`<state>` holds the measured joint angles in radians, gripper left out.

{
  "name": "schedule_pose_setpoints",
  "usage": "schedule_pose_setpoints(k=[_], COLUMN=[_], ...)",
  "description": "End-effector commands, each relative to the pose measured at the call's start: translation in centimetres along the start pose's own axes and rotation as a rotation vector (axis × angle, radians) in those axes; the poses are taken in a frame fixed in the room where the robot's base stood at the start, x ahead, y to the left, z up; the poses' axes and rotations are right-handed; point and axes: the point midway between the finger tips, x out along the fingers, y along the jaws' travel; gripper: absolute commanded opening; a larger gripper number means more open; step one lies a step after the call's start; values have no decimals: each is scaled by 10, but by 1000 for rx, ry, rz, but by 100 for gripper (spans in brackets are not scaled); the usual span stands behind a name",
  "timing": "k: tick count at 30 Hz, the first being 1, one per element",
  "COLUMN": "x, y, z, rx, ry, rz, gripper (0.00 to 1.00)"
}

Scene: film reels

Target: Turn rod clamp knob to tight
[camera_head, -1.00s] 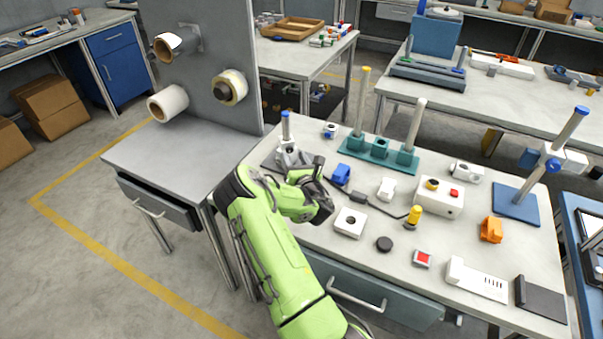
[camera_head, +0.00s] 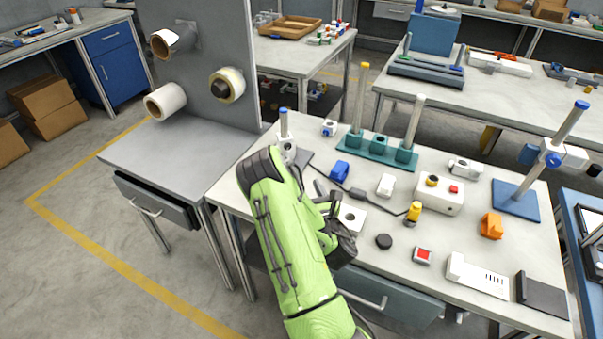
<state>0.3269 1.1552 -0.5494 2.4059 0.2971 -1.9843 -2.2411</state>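A rod stand with a grey base (camera_head: 305,158) is at the back left of the bench. Its upright rod (camera_head: 284,124) has a blue band near the top, and a light clamp part (camera_head: 288,150) is low on it. My forearm partly covers this stand, and I cannot make out a knob or its setting. A second stand at the right has a blue base (camera_head: 516,200), a leaning-looking rod (camera_head: 567,125) and a blue clamp with a round blue knob (camera_head: 553,160). My dark gripper (camera_head: 342,240) is over the bench's front edge, apart from both stands; its fingers are unclear.
A white square block with a hole (camera_head: 352,217) is beside my gripper. A black disc (camera_head: 384,241), a yellow-topped plug (camera_head: 413,212) and a white control box (camera_head: 439,194) stand to the right. A teal rack with rods (camera_head: 378,148) is behind. A panel with tape rolls rises at left.

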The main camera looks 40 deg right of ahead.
Motion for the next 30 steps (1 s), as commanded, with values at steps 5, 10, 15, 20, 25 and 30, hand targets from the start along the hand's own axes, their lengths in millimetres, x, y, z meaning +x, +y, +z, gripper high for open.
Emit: schedule_pose_setpoints(k=[5,10,15,20,25,30], x=[0,8,40,80,117,147], y=[0,4,6,7,7,5], z=[8,11,12,14,14,14], rx=[-211,-299,-300,-301,-302,-299], ry=[-10,-24,-25,-24,-23,-24], rz=[-7,2,6,7,7,2], gripper=[53,53,53,53,53,53])
